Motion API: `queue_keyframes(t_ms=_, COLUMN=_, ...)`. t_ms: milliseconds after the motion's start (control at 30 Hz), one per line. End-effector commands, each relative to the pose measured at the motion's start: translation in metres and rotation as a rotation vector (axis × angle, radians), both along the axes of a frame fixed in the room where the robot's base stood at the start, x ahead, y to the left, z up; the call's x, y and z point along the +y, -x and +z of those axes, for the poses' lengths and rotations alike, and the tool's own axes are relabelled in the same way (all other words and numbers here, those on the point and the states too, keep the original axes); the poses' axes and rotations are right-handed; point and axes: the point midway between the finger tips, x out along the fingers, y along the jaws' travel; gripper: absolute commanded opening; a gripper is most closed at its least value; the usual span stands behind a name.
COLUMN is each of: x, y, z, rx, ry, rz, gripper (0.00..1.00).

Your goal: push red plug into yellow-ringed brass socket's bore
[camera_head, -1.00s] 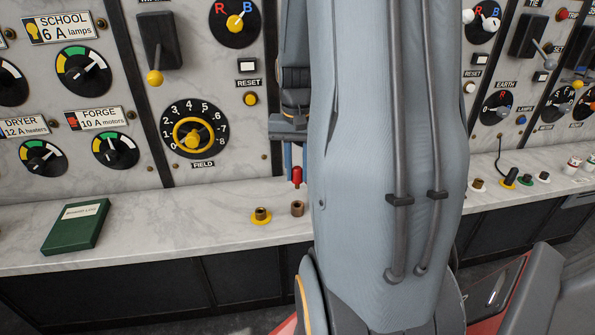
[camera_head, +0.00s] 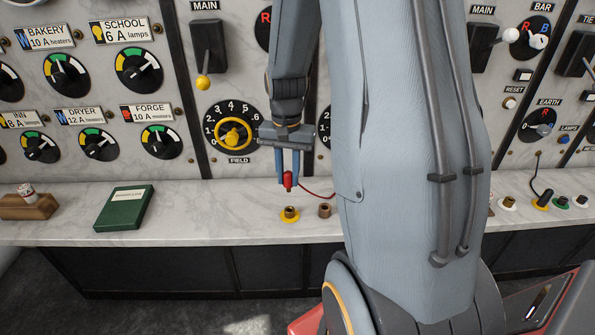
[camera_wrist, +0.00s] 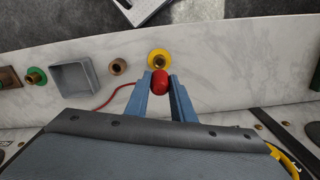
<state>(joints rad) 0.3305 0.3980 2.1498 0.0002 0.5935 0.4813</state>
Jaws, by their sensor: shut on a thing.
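The red plug (camera_head: 288,179) is held upright between the blue fingertips of my gripper (camera_head: 288,172), with a red cord running off to the right. It also shows in the wrist view (camera_wrist: 160,81) between the fingers. The yellow-ringed brass socket (camera_head: 290,215) stands on the marble ledge, just below and in front of the plug in the head view. In the wrist view the socket (camera_wrist: 159,59) lies just beyond the plug. The plug is apart from the socket and above the ledge. The plug's tip is hidden in the wrist view.
A plain brass socket (camera_head: 325,211) stands close to the right of the ringed one. A green book (camera_head: 124,208) lies farther left on the marble ledge (camera_head: 220,218). The upright panel with dials is behind. A grey square tray (camera_wrist: 73,78) shows in the wrist view.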

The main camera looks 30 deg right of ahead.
Motion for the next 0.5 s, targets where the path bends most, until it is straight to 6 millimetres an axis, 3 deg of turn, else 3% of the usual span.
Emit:
queue_keyframes(t_ms=400, x=-0.0002, y=0.0008, z=0.0006, rx=0.001, ry=0.0, rz=0.001, gripper=0.0)
queue_keyframes(t_ms=500, x=-0.0002, y=0.0004, z=-0.0073, rx=0.002, ry=-0.001, rz=0.0, gripper=0.0)
